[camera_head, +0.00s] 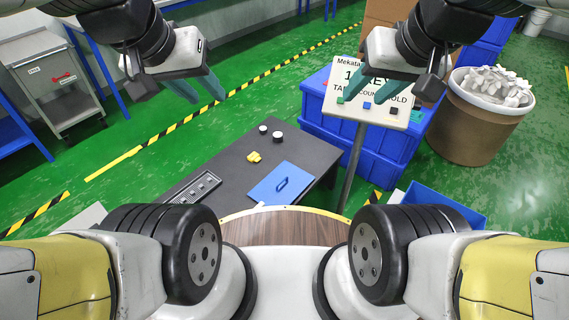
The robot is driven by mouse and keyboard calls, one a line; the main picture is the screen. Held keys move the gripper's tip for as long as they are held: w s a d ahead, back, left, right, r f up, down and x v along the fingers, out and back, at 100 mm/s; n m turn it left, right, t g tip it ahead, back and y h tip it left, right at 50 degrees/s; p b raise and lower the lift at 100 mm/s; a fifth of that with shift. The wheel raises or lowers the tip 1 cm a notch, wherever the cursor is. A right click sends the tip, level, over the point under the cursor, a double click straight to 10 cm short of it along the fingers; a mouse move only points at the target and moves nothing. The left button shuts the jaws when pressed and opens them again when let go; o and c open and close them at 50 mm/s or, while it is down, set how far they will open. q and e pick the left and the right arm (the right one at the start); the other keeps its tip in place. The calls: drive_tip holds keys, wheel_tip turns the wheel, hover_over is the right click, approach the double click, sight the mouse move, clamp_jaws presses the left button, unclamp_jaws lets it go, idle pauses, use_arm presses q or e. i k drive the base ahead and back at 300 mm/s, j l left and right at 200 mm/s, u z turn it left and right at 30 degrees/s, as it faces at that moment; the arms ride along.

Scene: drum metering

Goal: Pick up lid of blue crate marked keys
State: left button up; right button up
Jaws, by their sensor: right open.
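A flat blue lid (282,184) with a raised dark blue handle lies on the dark table (232,164), near its front right corner. A blue crate (452,207), partly hidden by my arm, stands low at the right; no keys marking is readable on it. My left gripper (206,98) is up at the left, above the floor beyond the table, fingers apart and empty. My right gripper (380,112) is open and empty in front of the sign. Neither gripper touches the lid.
Large blue crates (368,150) stand behind the sign post. A brown drum (476,125) holding pale pieces is at the right. A yellow piece (254,157), small white-topped items (277,136) and a slotted tray (194,188) are on the table. The table's middle has free room.

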sight(283, 186)
drive_tip(key=z, duration=1.8)
drive_tip(key=i+j+u, duration=0.15)
drive_tip(key=u, duration=0.25)
drive_tip(key=i+j+u, duration=0.15)
drive_tip(key=u, duration=0.2)
drive_tip(key=i+u, duration=0.25)
drive_tip(key=u, duration=0.15)
